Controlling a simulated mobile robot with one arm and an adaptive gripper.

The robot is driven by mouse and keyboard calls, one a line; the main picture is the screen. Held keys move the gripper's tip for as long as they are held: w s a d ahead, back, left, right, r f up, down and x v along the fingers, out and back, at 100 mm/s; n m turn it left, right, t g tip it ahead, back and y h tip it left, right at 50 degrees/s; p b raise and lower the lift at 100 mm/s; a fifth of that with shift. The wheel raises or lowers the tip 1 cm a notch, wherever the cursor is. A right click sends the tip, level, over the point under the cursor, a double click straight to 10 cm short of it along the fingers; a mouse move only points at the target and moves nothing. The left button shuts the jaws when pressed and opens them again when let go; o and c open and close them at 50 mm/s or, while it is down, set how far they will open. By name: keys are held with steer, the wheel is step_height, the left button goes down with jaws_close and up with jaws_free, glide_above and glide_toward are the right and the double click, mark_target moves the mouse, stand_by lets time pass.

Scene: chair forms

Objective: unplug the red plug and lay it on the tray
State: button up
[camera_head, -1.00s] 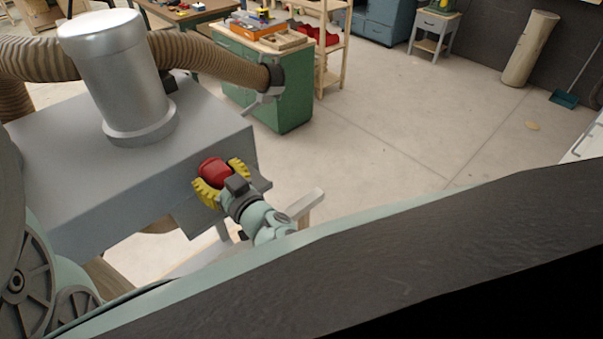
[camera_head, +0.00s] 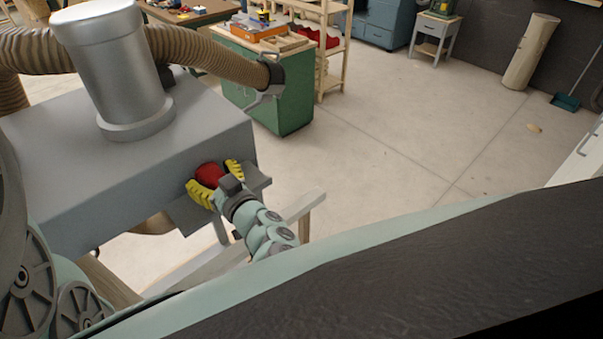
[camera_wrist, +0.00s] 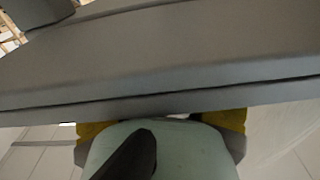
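The red plug (camera_head: 210,173) is at the front face of the grey machine box (camera_head: 120,185), seen in the head view; how far it sits in the face is hidden. My gripper (camera_head: 216,181) reaches it from the lower right. Its yellow fingers are spread, one on each side of the plug. In the wrist view the fingers of my gripper (camera_wrist: 160,122) also stand wide apart, close to the grey machine face (camera_wrist: 160,65). The plug is hidden there. A grey ledge (camera_head: 185,213) lies just below the plug; I cannot tell whether it is the tray.
A silver cylinder (camera_head: 118,70) stands on the machine, with ribbed hoses (camera_head: 205,52) beside it. A wooden trestle-like frame (camera_head: 303,206) is right of my gripper. A green cabinet (camera_head: 290,105) and shelves (camera_head: 335,45) stand behind. The floor (camera_head: 420,130) at right is largely clear.

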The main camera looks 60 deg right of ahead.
steer(key=o, duration=0.5)
steer(key=shift+s, duration=0.1)
steer(key=v, duration=1.2)
